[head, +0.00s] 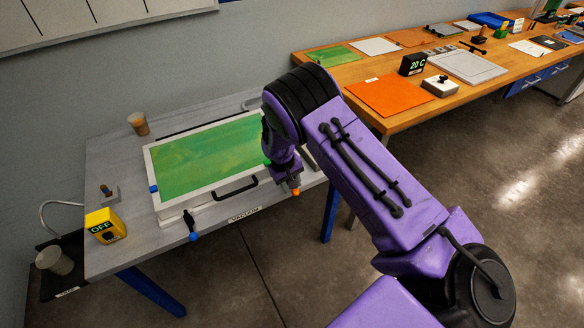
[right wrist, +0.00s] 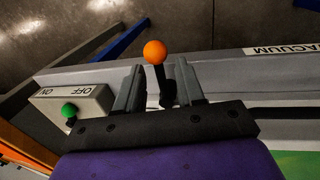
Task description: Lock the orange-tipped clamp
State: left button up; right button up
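The orange-tipped clamp has a dark lever with an orange ball (right wrist: 154,52) at its end. In the right wrist view the lever stands between the two grey fingers of my right gripper (right wrist: 160,82), with gaps visible beside it. The fingers are apart. The ball sticks out beyond the fingertips, over the table's front edge. In the head view the orange ball (head: 295,192) shows just below my right gripper (head: 291,181), at the table's front edge. The clamp's base is hidden by my arm and gripper. My left gripper is not in view.
The white-framed lid with a green panel (head: 205,158) has a black handle. A blue-tipped clamp (head: 191,228) is at its front left. A grey ON/OFF box with a green knob (right wrist: 69,110) stands close beside my right gripper. A yellow OFF box (head: 104,226) is far left.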

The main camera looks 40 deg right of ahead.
notch_tip(320, 180, up, 10)
jog(key=a+b, duration=0.1)
jog(key=shift+a+f+b, duration=0.15)
jog(key=shift+a+b, duration=0.2)
jog(key=shift+a, duration=0.05)
